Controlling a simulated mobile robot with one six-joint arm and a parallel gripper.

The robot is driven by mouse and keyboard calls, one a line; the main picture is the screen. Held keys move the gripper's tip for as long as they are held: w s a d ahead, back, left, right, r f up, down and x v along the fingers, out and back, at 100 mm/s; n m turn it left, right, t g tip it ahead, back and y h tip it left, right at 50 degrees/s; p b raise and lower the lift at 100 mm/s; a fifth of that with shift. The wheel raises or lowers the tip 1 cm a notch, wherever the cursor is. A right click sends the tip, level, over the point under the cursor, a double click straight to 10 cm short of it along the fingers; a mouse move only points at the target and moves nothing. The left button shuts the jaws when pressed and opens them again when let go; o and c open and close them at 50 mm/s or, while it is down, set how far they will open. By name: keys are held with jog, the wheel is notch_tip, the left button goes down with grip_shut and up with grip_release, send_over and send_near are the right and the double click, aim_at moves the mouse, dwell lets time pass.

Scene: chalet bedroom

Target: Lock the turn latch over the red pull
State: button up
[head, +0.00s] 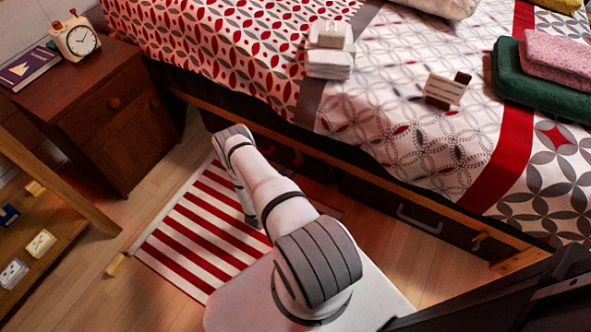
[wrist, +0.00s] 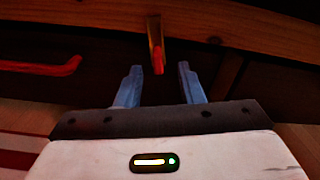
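In the wrist view, the red pull (wrist: 42,67) is a bar handle on a dark drawer front, left of my gripper. A turn latch (wrist: 155,40), a narrow wooden piece with a red-orange lower end, stands out at the bed rail right of that pull. It points roughly up and down in the picture. My gripper (wrist: 160,74) is open, its two blue fingers apart. The latch's red end shows just ahead of the gap between them, with no contact visible.
The head view shows a grey pull (head: 418,221) with another wooden latch (head: 479,240) further right along the bed. A nightstand (head: 100,110) stands left, and a wooden shelf (head: 50,250) at lower left. A striped rug (head: 205,235) lies on the floor.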

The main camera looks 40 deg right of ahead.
aim_at(296, 167)
jog(key=shift+s+d+f+t, duration=0.1)
jog(key=shift+f+t, duration=0.05)
jog(key=shift+f, duration=0.25)
jog(key=shift+s+d+f+t, duration=0.1)
jog(key=shift+f+t, duration=0.05)
jog(key=shift+f, duration=0.25)
jog(key=b+x, duration=0.2)
jog(key=x, duration=0.5)
